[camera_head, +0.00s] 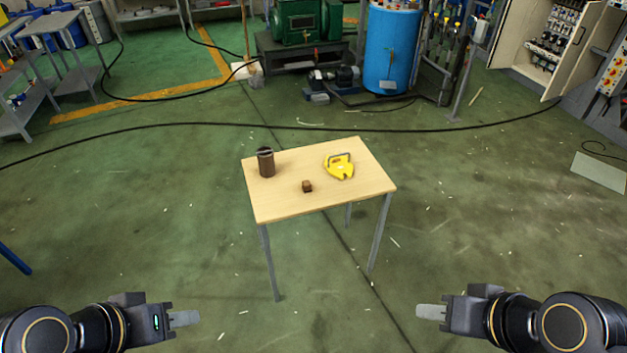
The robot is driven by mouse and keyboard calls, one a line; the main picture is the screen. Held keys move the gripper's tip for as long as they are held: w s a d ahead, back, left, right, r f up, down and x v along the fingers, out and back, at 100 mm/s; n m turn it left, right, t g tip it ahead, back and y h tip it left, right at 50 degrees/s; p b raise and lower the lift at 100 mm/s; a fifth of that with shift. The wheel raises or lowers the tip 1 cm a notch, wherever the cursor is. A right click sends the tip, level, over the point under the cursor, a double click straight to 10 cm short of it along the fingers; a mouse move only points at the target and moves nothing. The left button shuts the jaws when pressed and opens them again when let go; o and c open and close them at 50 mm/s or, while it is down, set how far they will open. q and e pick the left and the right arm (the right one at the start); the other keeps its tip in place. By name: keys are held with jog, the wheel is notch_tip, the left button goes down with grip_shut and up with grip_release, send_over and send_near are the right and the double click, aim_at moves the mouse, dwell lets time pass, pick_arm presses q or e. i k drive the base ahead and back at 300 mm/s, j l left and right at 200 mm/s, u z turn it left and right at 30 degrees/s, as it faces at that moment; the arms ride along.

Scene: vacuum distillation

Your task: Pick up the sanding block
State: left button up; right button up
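A small brown block (307,186), which looks like the sanding block, lies near the front middle of a light wooden table (285,205). My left gripper (185,318) is at the lower left, well short of the table and apart from everything. My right gripper (430,312) is at the lower right, also well short of the table. Neither gripper appears to hold anything. The gap between the fingers cannot be made out on either one.
A dark brown cylinder (266,163) stands at the table's back left. A yellow tool (339,167) lies to the right of the block. The green floor around the table is mostly clear. A black cable (300,126) crosses the floor behind it. Machinery and a blue tank (392,50) stand farther back.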

aim_at(306, 184)
jog(key=i+j+u, duration=0.2)
jog(key=i+u, duration=0.2)
jog(key=i, duration=0.35)
jog(key=i+u, duration=0.35)
jog(key=i, duration=0.4)
